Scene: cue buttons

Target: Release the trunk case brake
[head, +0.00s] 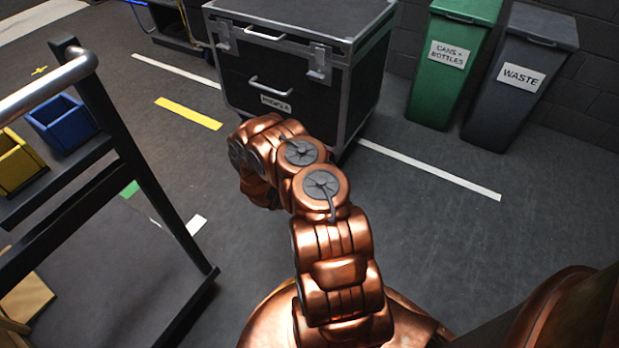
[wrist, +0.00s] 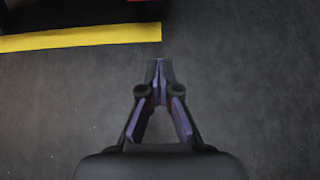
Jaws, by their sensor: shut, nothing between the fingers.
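The trunk case (head: 300,70) is a large black case with silver metal edges, latches and handles, standing at the top middle of the head view. A small label is on its front, below the lower handle. No brake can be made out; the lower front of the case is partly hidden behind my copper arm. My gripper shows in the wrist view (wrist: 158,66), pointing over the dark floor with its fingertips together and nothing between them. In the head view my gripper is hidden by the arm.
A green bin (head: 452,65) and a grey waste bin (head: 515,85) stand right of the case. A metal-handled rack (head: 130,150) with blue (head: 62,122) and yellow (head: 15,165) boxes is at the left. Floor between rack and case is clear, with a yellow stripe (head: 188,113).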

